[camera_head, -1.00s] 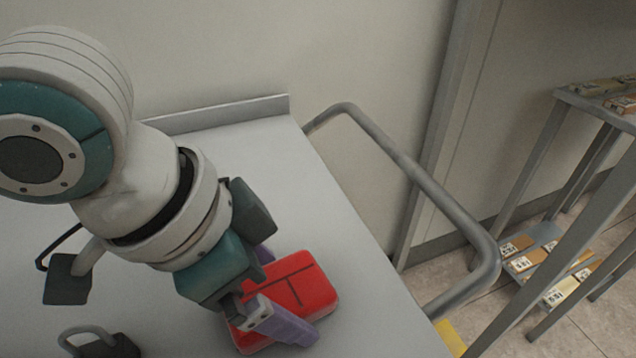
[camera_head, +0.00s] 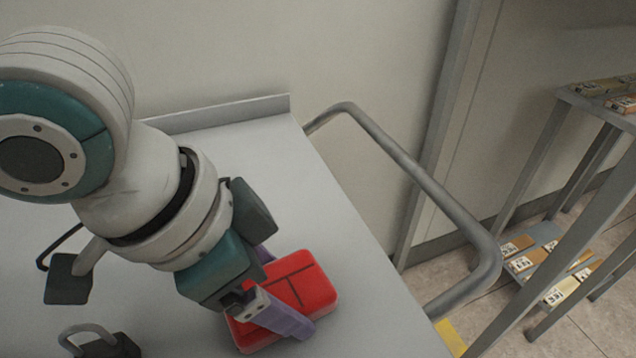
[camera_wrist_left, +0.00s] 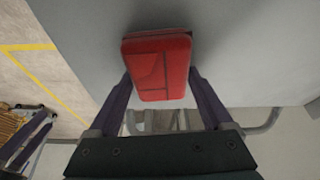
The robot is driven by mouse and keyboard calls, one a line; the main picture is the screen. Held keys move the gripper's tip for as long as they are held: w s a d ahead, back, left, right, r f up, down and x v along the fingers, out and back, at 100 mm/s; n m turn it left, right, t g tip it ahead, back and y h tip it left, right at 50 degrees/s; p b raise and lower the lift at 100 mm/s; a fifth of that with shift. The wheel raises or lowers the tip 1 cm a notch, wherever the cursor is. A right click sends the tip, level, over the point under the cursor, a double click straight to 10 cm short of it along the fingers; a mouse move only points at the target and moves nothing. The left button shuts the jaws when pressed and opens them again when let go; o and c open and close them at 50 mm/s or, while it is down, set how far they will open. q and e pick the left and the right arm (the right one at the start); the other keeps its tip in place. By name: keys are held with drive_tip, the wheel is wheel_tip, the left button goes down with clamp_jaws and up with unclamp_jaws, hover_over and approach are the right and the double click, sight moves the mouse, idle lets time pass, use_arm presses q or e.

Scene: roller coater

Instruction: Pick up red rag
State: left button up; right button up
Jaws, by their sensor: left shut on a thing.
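The red rag (camera_head: 312,283) is a folded, block-like red pad with dark seam lines. In the head view it is at the cart's grey top (camera_head: 350,265), near the right edge. My left gripper (camera_head: 278,290) comes down over it from the left with purple fingers. In the left wrist view the rag (camera_wrist_left: 158,68) sits between the two finger tips, and the left gripper (camera_wrist_left: 160,85) is shut on its sides. Whether the rag still touches the surface I cannot tell. My right gripper is not in view.
A grey tubular handle (camera_head: 425,180) curves out from the cart's right end. A dark weight-like item with a loop (camera_head: 100,345) is at the bottom left. A raised lip (camera_head: 215,115) runs along the back. A metal rack (camera_head: 560,180) with labelled boxes stands at the right.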

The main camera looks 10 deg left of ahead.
sight(276, 289)
use_arm(q)
drive_tip(key=shift+r+b, duration=0.15)
drive_tip(key=shift+b, duration=0.3)
wheel_tip(276, 289, up, 20)
drive_tip(key=p, duration=0.5)
drive_tip(key=shift+r+p, duration=0.15)
drive_tip(key=shift+p, duration=0.15)
